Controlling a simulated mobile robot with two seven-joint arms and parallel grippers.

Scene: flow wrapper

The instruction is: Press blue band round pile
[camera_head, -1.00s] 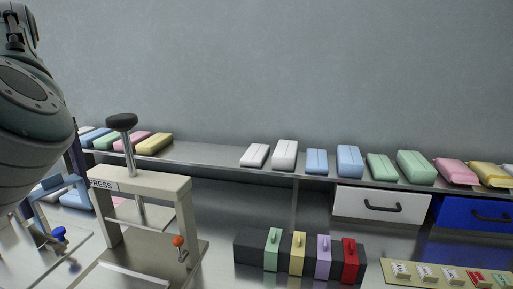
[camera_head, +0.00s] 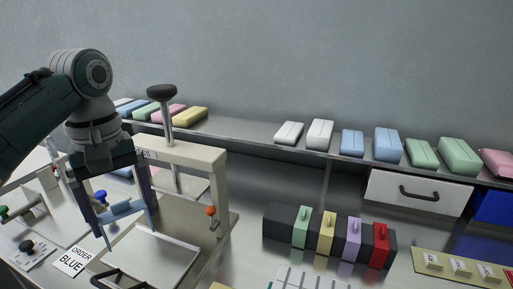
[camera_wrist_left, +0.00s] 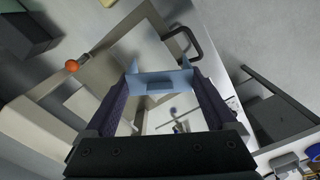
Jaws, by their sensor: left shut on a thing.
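My left gripper (camera_head: 127,218) is shut on a light blue band (camera_head: 122,210), a flat strip with upturned ends, held above the front left of the press. The band also spans the two fingers in the left wrist view (camera_wrist_left: 160,80). The press (camera_head: 190,153) is a beige frame with a metal post topped by a black knob (camera_head: 161,91) and an orange knob (camera_head: 210,211) at its right. A pale tray (camera_head: 150,256) with a black handle lies in front, below the gripper. I cannot make out a pile. My right gripper is not in view.
A card (camera_head: 76,261) reads "ORDER BLUE". Colored packs stand along the back shelf (camera_head: 250,143). A dark block (camera_head: 280,223) with several colored tabs stands right of the press. A white drawer (camera_head: 418,192) is under the shelf.

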